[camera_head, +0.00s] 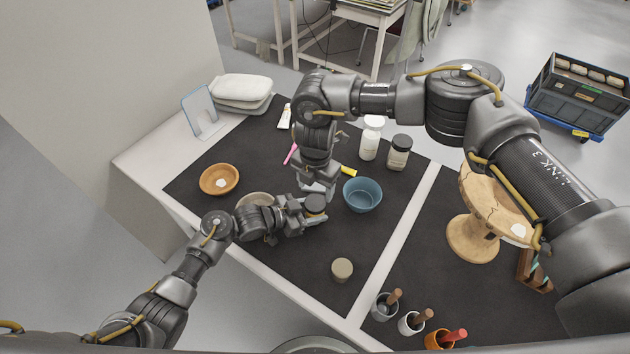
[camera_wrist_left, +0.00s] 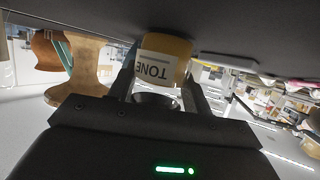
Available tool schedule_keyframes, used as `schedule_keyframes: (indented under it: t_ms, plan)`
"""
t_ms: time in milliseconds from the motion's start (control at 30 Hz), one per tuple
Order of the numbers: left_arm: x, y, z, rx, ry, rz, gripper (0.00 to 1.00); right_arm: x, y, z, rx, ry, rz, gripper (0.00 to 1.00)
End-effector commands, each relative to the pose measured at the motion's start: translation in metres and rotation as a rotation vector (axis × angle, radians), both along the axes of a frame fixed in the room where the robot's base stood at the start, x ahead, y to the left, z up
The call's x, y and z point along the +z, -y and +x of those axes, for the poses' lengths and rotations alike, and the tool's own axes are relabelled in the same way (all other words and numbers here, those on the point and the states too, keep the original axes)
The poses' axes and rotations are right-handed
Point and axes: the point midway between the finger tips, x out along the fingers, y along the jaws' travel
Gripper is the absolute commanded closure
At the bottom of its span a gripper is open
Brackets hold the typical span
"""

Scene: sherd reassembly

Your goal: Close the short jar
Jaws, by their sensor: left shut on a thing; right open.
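The short jar (camera_wrist_left: 168,68) has a tan body and a white label reading "TONE" in the left wrist view, which shows it upside down. In the head view it stands at the middle of the dark mat, with a dark round top (camera_head: 316,203). I cannot tell whether this top is a lid or the open mouth. My left gripper (camera_head: 312,208) is shut on the jar from the left side. My right gripper (camera_head: 318,188) is open, pointing down just behind and above the jar. Its fingers partly hide the space there.
A blue bowl (camera_head: 362,195) stands close right of the grippers. A small beige-topped round container (camera_head: 342,269) stands nearer the front. A white bottle (camera_head: 369,146) and a dark-capped jar (camera_head: 398,155) stand behind. A wooden bowl (camera_head: 218,180) is at left.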

Motion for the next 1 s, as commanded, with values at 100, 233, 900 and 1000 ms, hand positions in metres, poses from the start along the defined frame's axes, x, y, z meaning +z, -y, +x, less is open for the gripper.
schedule_keyframes:
  t_ms: [100,233,900,1000]
  plan:
    - [-0.003,-0.001,-0.001,0.0,-0.005,0.004,1.0,-0.02,0.0,-0.001,-0.001,-0.003,-0.002,0.36]
    - [-0.003,-0.001,-0.001,0.0,-0.005,0.004,1.0,-0.039,0.0,-0.001,-0.001,-0.002,-0.001,0.36]
    - [-0.003,-0.001,-0.001,0.0,-0.005,0.004,1.0,-0.061,0.0,0.0,0.0,0.0,0.0,0.46]
    - [-0.003,-0.001,-0.001,0.0,-0.005,0.004,1.0,-0.061,0.0,0.0,0.0,0.0,0.0,0.59]
